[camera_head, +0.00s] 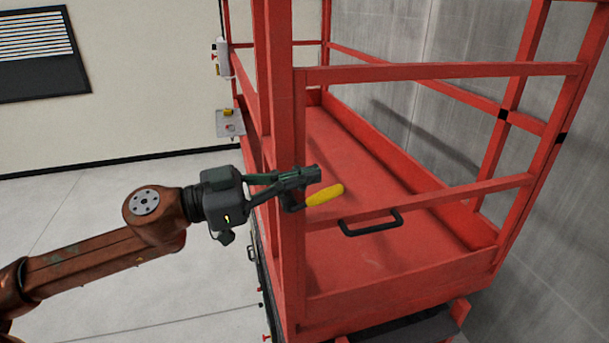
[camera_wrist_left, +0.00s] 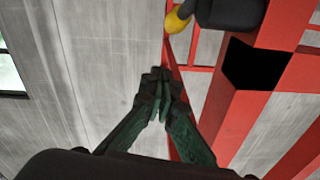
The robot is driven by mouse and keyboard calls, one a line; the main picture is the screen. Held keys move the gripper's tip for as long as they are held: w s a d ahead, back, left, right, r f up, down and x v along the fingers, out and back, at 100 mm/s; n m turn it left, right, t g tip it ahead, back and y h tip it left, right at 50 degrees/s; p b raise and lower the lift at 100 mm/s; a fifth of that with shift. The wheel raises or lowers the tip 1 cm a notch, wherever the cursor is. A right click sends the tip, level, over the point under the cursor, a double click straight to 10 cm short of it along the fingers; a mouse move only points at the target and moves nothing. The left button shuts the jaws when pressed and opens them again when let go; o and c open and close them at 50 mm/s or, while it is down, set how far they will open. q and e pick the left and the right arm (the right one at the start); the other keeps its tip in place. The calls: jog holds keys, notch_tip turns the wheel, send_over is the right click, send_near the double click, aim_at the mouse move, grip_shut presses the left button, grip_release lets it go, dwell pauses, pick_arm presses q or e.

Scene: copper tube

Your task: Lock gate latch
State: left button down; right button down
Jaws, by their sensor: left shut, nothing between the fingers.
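The red gate (camera_head: 430,196) of a lift platform has a black pull handle (camera_head: 370,223) on its lower bar. A latch lever with a yellow grip (camera_head: 325,195) points right from beside the near red post (camera_head: 291,240). My left gripper (camera_head: 300,182) is shut and empty, its fingertips beside the lever's base and overlapping it in the head view. In the left wrist view the shut fingertips (camera_wrist_left: 156,88) are apart from the yellow grip (camera_wrist_left: 178,22), which joins a dark part (camera_wrist_left: 230,10). The latch's seating is hidden. My right gripper is not in view.
Red rails and posts enclose the platform floor (camera_head: 350,150). A small grey shelf (camera_head: 231,130) and a control box (camera_head: 222,58) are on its left side. A dark step (camera_head: 420,330) is below the gate. Open floor (camera_head: 60,190) lies left.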

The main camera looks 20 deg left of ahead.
aim_at(324, 196)
pick_arm(q)
jog(key=f, duration=0.1)
jog(key=w+f, duration=0.1)
jog(key=f+p, duration=0.1)
jog(key=shift+w+d+f, duration=0.15)
jog(key=shift+d+f, duration=0.1)
jog(key=shift+f, duration=0.1)
jog(key=shift+d, duration=0.1)
